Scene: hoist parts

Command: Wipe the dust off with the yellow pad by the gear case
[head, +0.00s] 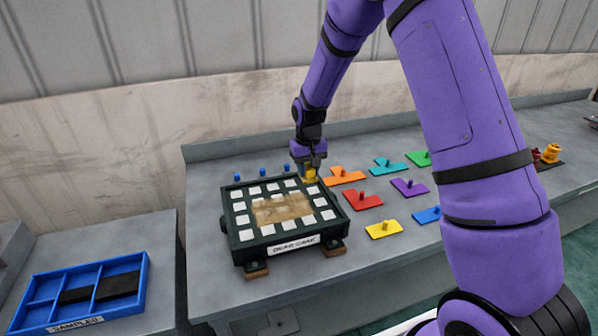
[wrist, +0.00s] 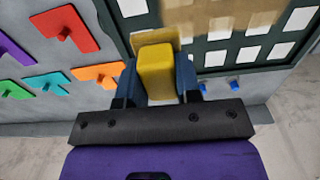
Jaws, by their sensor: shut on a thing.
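The gear case (head: 240,247) is a dark green box on the bench, with white squares around its top and a label on its front. A brown dust patch (head: 282,209) covers the middle of its top; part of the dust also shows at the top of the wrist view (wrist: 232,14). My gripper (head: 309,170) is over the case's back right corner, shut on the yellow pad (wrist: 156,72). The pad also shows small in the head view (head: 310,176). Its lower end is at or just above the case top; I cannot tell if it touches.
Flat coloured pieces with knobs, among them a red one (head: 362,200), an orange one (head: 343,176) and a yellow one (head: 384,230), lie right of the case. Blue pegs (head: 263,172) stand behind it. A blue tray (head: 140,290) labelled samples is on the lower left table.

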